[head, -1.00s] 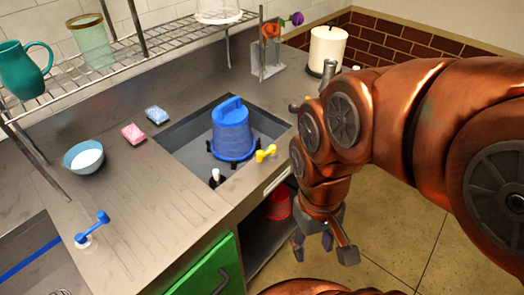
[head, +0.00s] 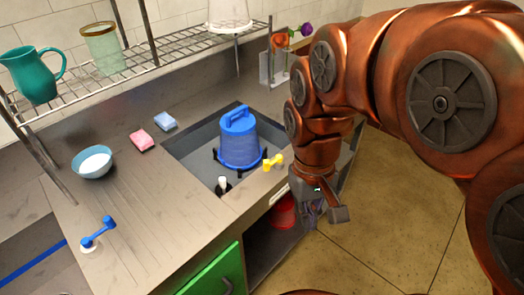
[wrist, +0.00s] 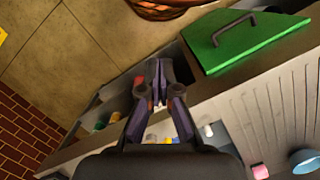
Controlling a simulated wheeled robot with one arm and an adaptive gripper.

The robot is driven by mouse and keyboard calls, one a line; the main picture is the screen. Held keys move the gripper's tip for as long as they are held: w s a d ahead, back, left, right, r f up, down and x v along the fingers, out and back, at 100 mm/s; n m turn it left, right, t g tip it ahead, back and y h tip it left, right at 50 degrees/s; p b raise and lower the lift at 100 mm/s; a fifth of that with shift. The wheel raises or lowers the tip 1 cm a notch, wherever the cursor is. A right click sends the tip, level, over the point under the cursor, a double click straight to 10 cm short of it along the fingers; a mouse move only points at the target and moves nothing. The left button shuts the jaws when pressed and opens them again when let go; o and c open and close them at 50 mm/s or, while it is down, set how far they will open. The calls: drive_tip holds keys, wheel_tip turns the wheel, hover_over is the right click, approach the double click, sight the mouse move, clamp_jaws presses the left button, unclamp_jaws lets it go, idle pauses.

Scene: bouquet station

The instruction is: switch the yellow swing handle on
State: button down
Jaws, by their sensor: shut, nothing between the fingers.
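The yellow swing handle (head: 273,162) sits on the counter at the front right edge of the sink, just right of the blue bucket-like vessel (head: 240,140). My gripper (head: 322,214) hangs in front of the counter edge, right of and lower in the picture than the handle, apart from it. Its fingers point down and hold nothing. In the wrist view my gripper (wrist: 160,70) has its fingertips close together, over the counter front and the open space under it. I cannot clearly make out the yellow handle in that view.
A blue swing handle (head: 98,232) stands on the counter at left. A white-topped knob (head: 223,184) is at the sink's front edge. The green door (head: 215,275) is below, and a red bucket (head: 283,212) stands under the counter. The floor at right is clear.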

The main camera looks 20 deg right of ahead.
drive_tip(key=w+a+r, duration=0.1)
drive_tip(key=w+r, duration=0.1)
drive_tip(key=w, duration=3.1)
drive_tip(key=shift+w+a+n+g, duration=0.15)
drive_tip(key=shift+w+n+g, duration=0.2)
drive_tip(key=shift+n+g, duration=0.05)
drive_tip(key=shift+s+f+p, duration=0.45)
drive_tip(key=shift+s+f, duration=0.65)
drive_tip(key=shift+f, duration=0.5)
drive_tip(key=shift+s+f+p, duration=0.4)
drive_tip(key=shift+s+f, duration=0.65)
drive_tip(key=shift+f, duration=0.5)
drive_tip(key=shift+s+f+p, duration=0.45)
drive_tip(key=shift+s+f, duration=0.65)
drive_tip(key=shift+f, duration=0.5)
